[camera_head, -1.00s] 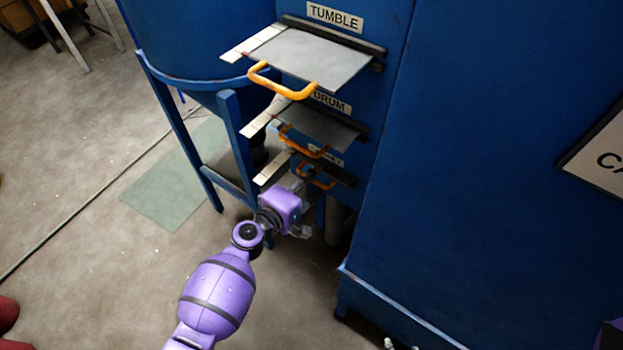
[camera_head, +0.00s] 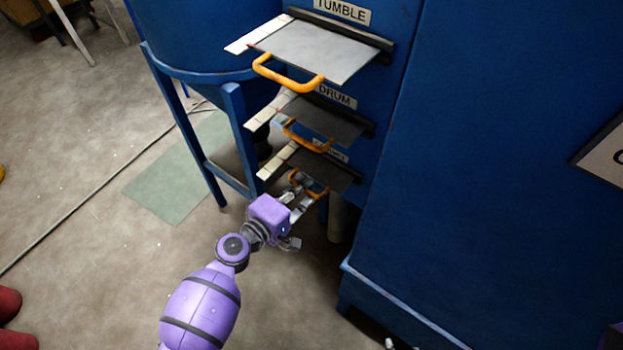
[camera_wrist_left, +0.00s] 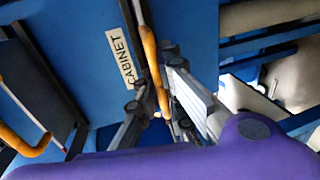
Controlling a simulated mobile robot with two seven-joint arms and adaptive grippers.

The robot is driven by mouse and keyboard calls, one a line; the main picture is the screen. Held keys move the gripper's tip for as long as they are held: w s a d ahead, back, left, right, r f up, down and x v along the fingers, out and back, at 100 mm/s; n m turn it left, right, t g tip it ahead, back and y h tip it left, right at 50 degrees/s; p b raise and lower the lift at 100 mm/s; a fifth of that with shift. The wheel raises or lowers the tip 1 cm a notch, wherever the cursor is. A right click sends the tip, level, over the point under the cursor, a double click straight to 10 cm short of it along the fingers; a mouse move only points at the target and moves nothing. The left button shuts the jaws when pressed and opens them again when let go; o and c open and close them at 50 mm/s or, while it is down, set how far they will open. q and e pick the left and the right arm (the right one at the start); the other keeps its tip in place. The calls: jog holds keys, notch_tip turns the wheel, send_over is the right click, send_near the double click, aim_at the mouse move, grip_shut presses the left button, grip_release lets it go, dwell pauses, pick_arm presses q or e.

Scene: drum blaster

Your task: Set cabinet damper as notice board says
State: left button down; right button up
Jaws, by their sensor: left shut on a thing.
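The cabinet damper (camera_head: 325,173) is the lowest of three grey sliding plates on the blue machine and stands partly out of its slot. Its orange handle (camera_head: 318,192) is at the front, and also crosses the left wrist view (camera_wrist_left: 150,50) beside the CABINET label (camera_wrist_left: 120,58). My left gripper (camera_head: 298,190) is shut on this handle; its fingers sit on both sides of it in the left wrist view (camera_wrist_left: 160,98). A white strip with marks (camera_head: 277,161) runs along the plate's left side; its marks are too small to read.
The DRUM plate (camera_head: 325,120) and the TUMBLE plate (camera_head: 315,48) stick out above my left gripper. A blue stand leg (camera_head: 240,135) is at their left. A sign (camera_head: 603,155) on the right panel is cut off. Floor in front is open.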

pick_arm(q)
jog(key=c, duration=1.8)
grip_release()
jog(key=shift+c, duration=0.2)
jog(key=v, duration=1.2)
jog(key=shift+w, duration=0.1)
